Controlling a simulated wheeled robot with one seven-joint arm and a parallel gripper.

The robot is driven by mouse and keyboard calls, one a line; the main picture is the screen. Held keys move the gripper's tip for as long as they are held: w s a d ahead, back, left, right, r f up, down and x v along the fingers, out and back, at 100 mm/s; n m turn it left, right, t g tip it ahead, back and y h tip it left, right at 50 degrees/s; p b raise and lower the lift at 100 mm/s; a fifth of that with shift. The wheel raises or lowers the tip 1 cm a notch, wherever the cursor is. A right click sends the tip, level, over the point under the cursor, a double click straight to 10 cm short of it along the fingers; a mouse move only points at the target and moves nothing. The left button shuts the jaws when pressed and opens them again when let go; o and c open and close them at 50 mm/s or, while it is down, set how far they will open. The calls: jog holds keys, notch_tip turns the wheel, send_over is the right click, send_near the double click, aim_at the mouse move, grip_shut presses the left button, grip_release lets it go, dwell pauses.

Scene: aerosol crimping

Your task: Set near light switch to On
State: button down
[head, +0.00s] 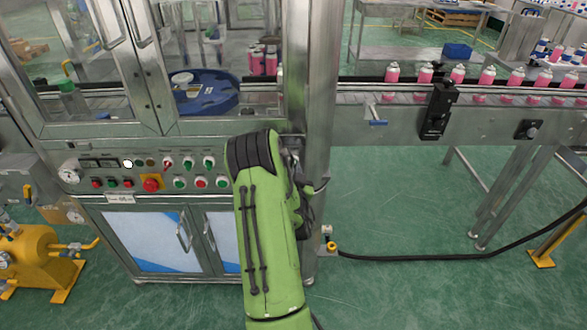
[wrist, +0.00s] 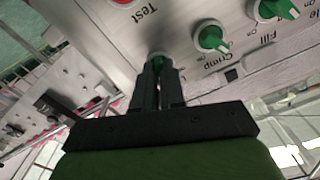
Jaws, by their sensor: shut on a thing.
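Beside the held knob are green knobs marked Crimp (wrist: 210,37) and Fill (wrist: 275,8). A red button (wrist: 122,2) is near the Test label. In the head view, a conveyor (head: 480,112) with pink cans runs right, and a red emergency button (head: 151,185) is on the panel.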

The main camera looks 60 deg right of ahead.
jog(key=shift+m, duration=0.7)
jog(key=c, duration=1.2)
grip_release()
